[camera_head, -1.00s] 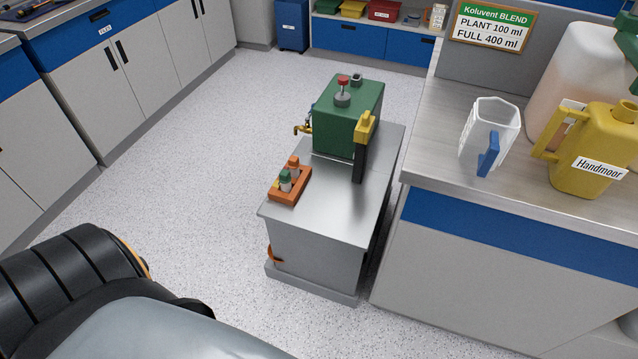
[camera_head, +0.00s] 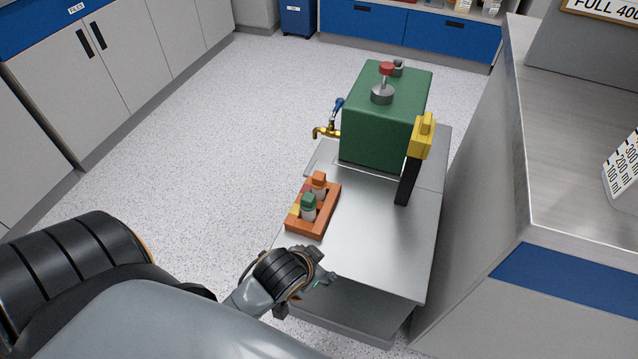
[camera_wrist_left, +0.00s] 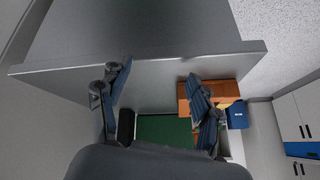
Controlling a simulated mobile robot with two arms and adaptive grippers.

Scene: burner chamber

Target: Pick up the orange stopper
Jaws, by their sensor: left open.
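The orange stopper (camera_head: 318,179) sits upright on a pale bottle at the back of the orange-brown tray (camera_head: 322,226). A green stopper (camera_head: 308,199) on another bottle stands just in front of it. Small red and yellow pieces show at the tray's left side. My left gripper (camera_head: 322,270) is near the front edge of the grey cart (camera_head: 377,251), in front of the tray and apart from the stopper. In the left wrist view my left gripper (camera_wrist_left: 159,76) is open with nothing between its fingers. The tray shows there partly behind one finger. My right gripper is not in view.
A green tank (camera_head: 378,135) with a brass tap (camera_head: 325,132) stands at the back of the cart. A yellow-topped black handle (camera_head: 410,170) rises right of the tray. A steel counter (camera_head: 575,190) stands at the right. Floor is clear at the left.

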